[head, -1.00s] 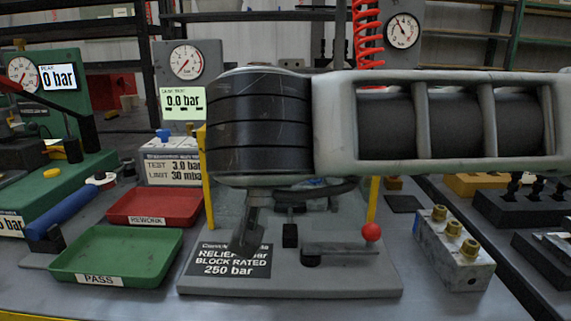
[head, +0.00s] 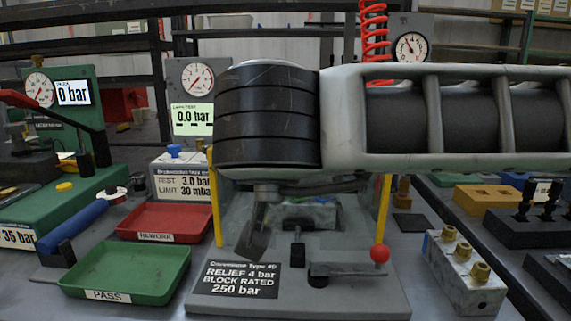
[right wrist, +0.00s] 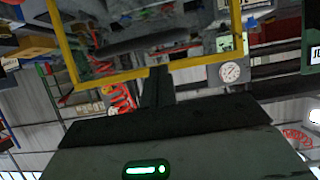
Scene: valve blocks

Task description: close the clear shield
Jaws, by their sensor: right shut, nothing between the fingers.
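The clear shield has a yellow frame; its left bar (head: 218,205) and right bar (head: 383,215) stand at the sides of the grey test fixture (head: 350,295) in the head view. My right arm hides the middle and top of the shield, so its angle is hard to tell. The right wrist view shows the yellow frame (right wrist: 190,65) around a see-through panel. My right gripper (head: 252,245) is shut and empty, pointing down in front of the fixture's left part. In the right wrist view its dark fingers (right wrist: 157,85) are together by the frame's lower edge. My left gripper is not in view.
A red knob (head: 379,254) on a lever is at the fixture's right. A red REWORK tray (head: 165,220) and green PASS tray (head: 125,272) lie left. A marble valve block (head: 465,270) with brass fittings stands right.

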